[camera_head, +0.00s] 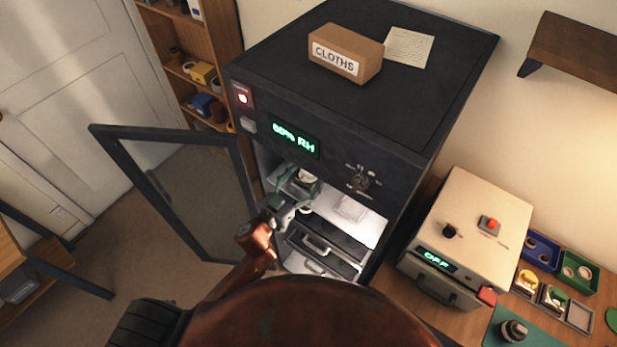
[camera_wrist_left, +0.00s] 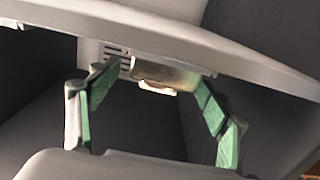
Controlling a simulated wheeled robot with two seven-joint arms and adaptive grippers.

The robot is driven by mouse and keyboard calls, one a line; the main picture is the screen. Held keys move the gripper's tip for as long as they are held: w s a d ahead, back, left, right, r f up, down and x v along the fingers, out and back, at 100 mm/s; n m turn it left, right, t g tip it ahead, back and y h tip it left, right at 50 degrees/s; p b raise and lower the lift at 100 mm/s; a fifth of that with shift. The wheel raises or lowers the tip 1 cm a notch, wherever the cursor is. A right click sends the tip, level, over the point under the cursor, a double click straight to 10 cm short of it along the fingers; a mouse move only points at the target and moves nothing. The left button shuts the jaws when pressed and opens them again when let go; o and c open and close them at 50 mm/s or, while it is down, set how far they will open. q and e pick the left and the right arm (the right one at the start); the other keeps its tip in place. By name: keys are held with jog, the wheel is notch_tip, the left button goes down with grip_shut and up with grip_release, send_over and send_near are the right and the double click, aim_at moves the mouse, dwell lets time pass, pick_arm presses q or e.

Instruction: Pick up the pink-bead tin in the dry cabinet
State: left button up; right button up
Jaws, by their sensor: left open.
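The dry cabinet (camera_head: 330,110) is a dark box with its glass door (camera_head: 185,195) swung open to the left. My left gripper (camera_head: 300,182) reaches into its lit upper compartment. A small pale item (camera_head: 308,177) shows at its fingers there. In the left wrist view the green-padded fingers (camera_wrist_left: 158,82) stand wide apart. A small pale metallic object (camera_wrist_left: 165,74), possibly the tin, lies ahead between them, partly cut off by a pale shelf edge (camera_wrist_left: 180,42). I see no pink beads, so I cannot confirm it is the pink-bead tin. My right gripper is not in view.
A clear block-like item (camera_head: 350,208) sits right of the gripper on the bright shelf. Drawers with handles (camera_head: 318,243) lie below. A vented panel (camera_wrist_left: 115,50) is behind the object. A cream device reading OFF (camera_head: 470,225) and small trays (camera_head: 541,250) stand at right.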

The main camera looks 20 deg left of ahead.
pick_arm(q)
jog(key=shift+w+d, duration=0.25)
jog(key=shift+w, duration=0.35)
jog(key=shift+w+d, duration=0.1)
jog(key=shift+w, duration=0.25)
jog(key=shift+c, duration=0.8)
jog(key=c, duration=1.1)
jog(key=shift+r, duration=0.1)
